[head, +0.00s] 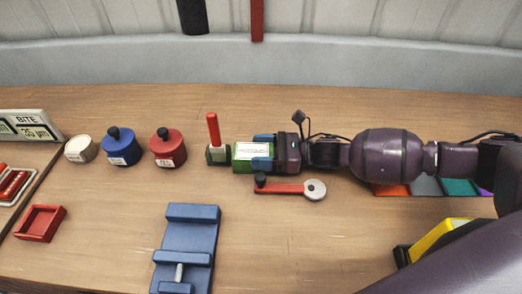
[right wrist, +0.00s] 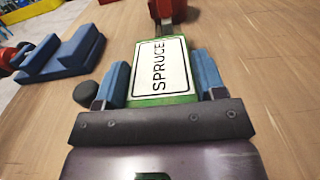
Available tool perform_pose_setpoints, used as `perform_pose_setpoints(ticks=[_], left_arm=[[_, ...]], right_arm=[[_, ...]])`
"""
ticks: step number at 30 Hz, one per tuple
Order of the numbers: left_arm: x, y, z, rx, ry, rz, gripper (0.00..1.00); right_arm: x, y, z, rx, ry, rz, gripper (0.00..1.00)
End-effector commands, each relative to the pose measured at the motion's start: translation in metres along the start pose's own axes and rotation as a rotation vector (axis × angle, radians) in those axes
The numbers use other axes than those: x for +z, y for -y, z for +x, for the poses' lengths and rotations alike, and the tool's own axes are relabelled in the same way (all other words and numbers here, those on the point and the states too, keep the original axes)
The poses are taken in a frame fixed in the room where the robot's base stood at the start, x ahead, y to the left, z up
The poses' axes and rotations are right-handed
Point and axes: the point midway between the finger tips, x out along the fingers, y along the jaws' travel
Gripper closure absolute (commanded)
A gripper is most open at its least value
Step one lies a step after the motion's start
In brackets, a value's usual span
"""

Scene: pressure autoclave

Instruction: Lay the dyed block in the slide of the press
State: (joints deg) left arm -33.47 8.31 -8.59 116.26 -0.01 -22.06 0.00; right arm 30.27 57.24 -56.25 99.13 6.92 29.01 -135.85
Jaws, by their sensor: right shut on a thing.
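My right gripper (head: 262,151) comes in from the right and is shut on a green block (head: 241,164) with a white label. In the right wrist view its blue fingers (right wrist: 162,80) flank the block (right wrist: 150,101), whose label reads SPRUCE. A small grey-green piece with an upright red handle (head: 212,130) stands at the block's far end; I cannot tell if they touch. A blue fixture (head: 190,236), apparently the press, stands front and left of the gripper, with a pale pin on it; it also shows in the right wrist view (right wrist: 65,58). My left gripper is not in view.
A red lever with a round grey end (head: 290,189) lies just in front of the gripper. A blue pot (head: 120,151), a red pot (head: 168,153) and a cream pot (head: 80,150) stand left. A red tray (head: 40,224) lies front left. A yellow-black object (head: 430,240) sits front right.

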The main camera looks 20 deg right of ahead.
Motion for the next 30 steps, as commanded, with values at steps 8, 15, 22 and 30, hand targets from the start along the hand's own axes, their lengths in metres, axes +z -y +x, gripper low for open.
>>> perform_pose_setpoints(ticks=[8,15,22,30], left_arm=[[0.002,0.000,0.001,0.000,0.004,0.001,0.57],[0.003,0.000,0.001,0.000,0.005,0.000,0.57],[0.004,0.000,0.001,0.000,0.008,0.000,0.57],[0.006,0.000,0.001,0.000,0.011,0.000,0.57]], right_arm=[[-0.003,0.000,0.000,0.000,0.000,0.002,0.12],[-0.003,0.000,0.000,0.000,0.000,0.001,0.11],[-0.001,0.000,-0.013,-0.002,-0.002,0.002,0.11],[-0.001,0.000,-0.055,-0.002,-0.002,0.002,0.11]])
